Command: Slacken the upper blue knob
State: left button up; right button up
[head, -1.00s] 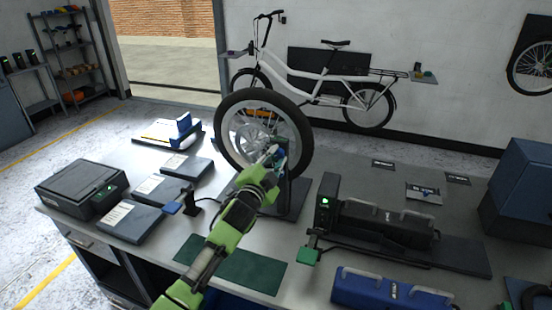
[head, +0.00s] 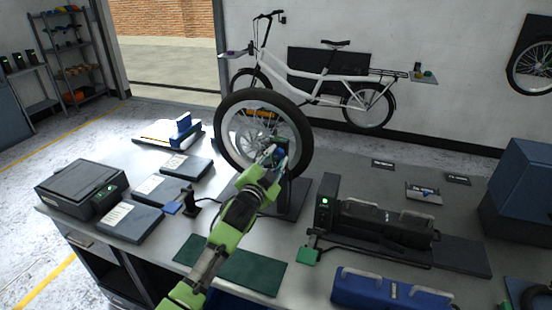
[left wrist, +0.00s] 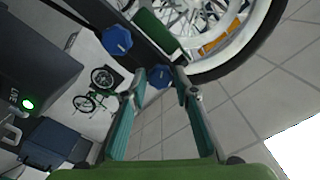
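The wheel (head: 229,149) stands upright in a dark stand (head: 292,200) on the workbench. In the left wrist view, two blue knobs sit on the dark stand post: one knob (left wrist: 160,76) is between my fingertips, the other knob (left wrist: 117,40) is up and left, clear of the fingers. I cannot tell for sure from this tilted view which is the upper one. My left gripper (head: 268,160) is beside the stand near the hub; in the left wrist view the gripper (left wrist: 160,80) has its teal fingers apart, with small gaps seeming to show beside the knob. My right gripper is out of view.
A black box (head: 385,222) with a green light and a blue case (head: 390,290) stand to the right. Flat dark boxes (head: 131,222) and a scale-like box (head: 82,186) lie to the left. A green mat (head: 232,264) lies in front, under my arm.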

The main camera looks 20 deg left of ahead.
pick_arm(q)
jog(key=shift+o, duration=0.6)
jog(key=s, duration=1.2)
jog(key=shift+a, duration=0.2)
